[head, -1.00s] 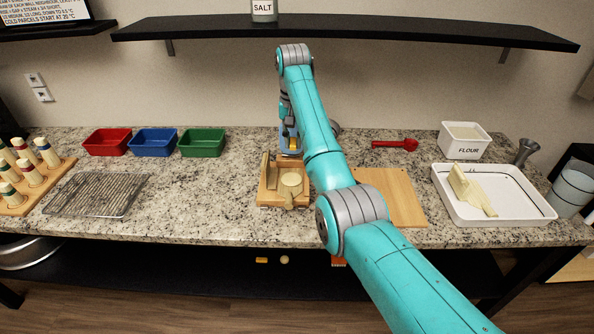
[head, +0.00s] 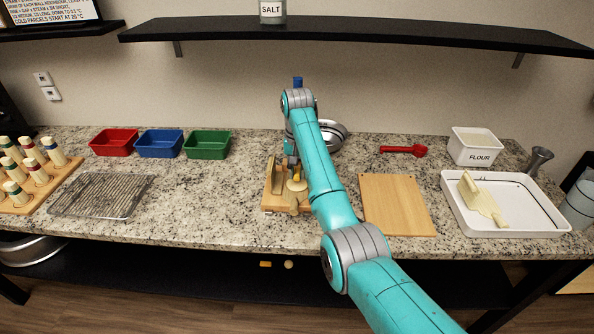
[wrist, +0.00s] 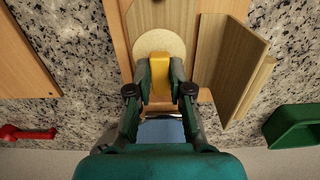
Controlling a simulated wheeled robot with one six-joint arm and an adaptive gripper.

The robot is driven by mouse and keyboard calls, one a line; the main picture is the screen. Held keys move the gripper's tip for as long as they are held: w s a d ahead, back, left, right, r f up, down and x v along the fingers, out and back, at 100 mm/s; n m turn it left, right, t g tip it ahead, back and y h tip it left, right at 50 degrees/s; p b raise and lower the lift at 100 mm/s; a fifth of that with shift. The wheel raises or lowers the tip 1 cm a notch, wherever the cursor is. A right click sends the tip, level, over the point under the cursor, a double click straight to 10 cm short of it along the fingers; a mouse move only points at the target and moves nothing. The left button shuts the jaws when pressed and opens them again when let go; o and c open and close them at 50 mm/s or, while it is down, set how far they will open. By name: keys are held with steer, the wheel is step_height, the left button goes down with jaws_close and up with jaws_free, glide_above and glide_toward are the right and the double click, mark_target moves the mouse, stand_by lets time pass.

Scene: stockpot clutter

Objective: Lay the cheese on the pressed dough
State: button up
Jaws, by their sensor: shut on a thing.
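The pressed dough, a pale round disc (wrist: 160,42), lies on the base of the open wooden press (wrist: 120,22). The press also shows in the head view (head: 273,207), mid-counter, with its lid raised on the left. My gripper (wrist: 160,82) is shut on the cheese, a small yellow block (wrist: 160,70). In the wrist view the cheese overlaps the near part of the disc; whether it touches the dough I cannot tell. In the head view the gripper (head: 292,168) is above the press, partly hidden by my arm.
A bare wooden board (head: 395,205) lies right of the press. Beyond it are a white tray (head: 530,228) with a scraper and dough, a red scoop (head: 405,151) and a flour bin (head: 475,143). A metal bowl (head: 335,133) stands behind. Left are red, blue and green bins (head: 208,146) and a wire rack (head: 100,195).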

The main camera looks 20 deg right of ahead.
mark_target(297, 174)
steer(key=shift+f, duration=0.55)
steer(key=o, duration=0.8)
step_height(297, 174, up, 13)
steer(key=shift+r, duration=0.1)
stand_by(0.3)
